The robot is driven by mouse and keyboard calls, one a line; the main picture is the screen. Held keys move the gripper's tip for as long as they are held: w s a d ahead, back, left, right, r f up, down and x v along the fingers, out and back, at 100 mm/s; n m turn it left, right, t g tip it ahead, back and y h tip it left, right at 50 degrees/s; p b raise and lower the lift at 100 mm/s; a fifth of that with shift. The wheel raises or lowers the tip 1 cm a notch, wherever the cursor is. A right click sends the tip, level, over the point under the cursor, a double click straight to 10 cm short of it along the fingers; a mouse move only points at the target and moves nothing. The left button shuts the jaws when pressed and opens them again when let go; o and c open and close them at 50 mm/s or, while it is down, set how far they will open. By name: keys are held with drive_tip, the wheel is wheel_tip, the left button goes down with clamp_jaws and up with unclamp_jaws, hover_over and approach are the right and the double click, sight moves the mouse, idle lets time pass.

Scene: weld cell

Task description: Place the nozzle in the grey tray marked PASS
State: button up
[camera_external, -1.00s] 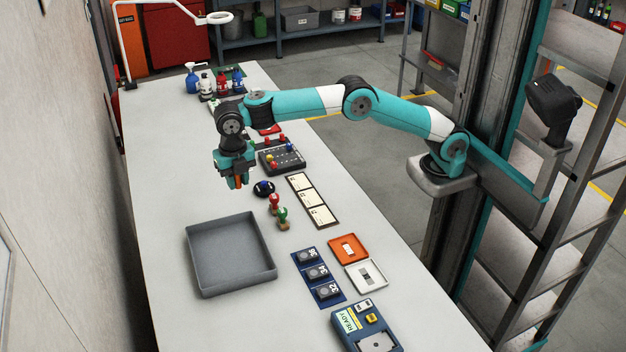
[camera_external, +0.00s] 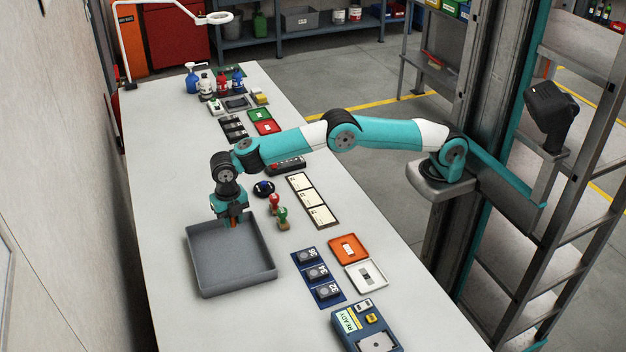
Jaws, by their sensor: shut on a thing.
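My gripper (camera_external: 232,222) points down over the back part of the large grey tray (camera_external: 204,282), near its far wall. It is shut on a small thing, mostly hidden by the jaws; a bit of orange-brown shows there. I take this to be the nozzle, but its shape is too small to make out. The large grey tray is open and looks empty. I can read no PASS mark on it from here. I cannot tell whether the held thing touches the tray floor.
Red and green-topped stamps (camera_external: 282,218) and a round dark holder (camera_external: 264,188) stand just right of my gripper. White cards (camera_external: 313,201), an orange tray (camera_external: 348,249), a small pale tray (camera_external: 366,276) and a blue READY device (camera_external: 366,328) lie further right. The table left of the tray is clear.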

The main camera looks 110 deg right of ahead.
sight(236, 241)
drive_tip(key=shift+f+p, duration=0.3)
drive_tip(key=shift+f, duration=2.95)
drive_tip(key=o, duration=0.9)
drive_tip(key=shift+o, duration=0.2)
wheel_tip(236, 241, up, 13)
drive_tip(key=shift+a+f+b, duration=0.15)
drive_tip(key=shift+f+b, duration=0.05)
drive_tip(key=shift+b, duration=0.45)
drive_tip(key=s+a+r+m+y, duration=0.1)
drive_tip(key=s+a+r+m, duration=0.4)
drive_tip(key=s+a+r, duration=0.65)
drive_tip(key=s+a+f+m+y, duration=0.1)
drive_tip(key=s+a, duration=0.3)
drive_tip(key=s, duration=0.7)
drive_tip(key=s+a+f+m+y, duration=0.1)
drive_tip(key=s+a+m, duration=0.2)
drive_tip(key=s, duration=0.9)
drive_tip(key=s+a+f+m+y, duration=0.1)
drive_tip(key=s+a+m, duration=0.2)
drive_tip(key=s, duration=0.9)
drive_tip(key=shift+s+a+m, duration=0.2)
drive_tip(key=shift+a+m, duration=0.2)
drive_tip(key=shift+a, duration=0.45)
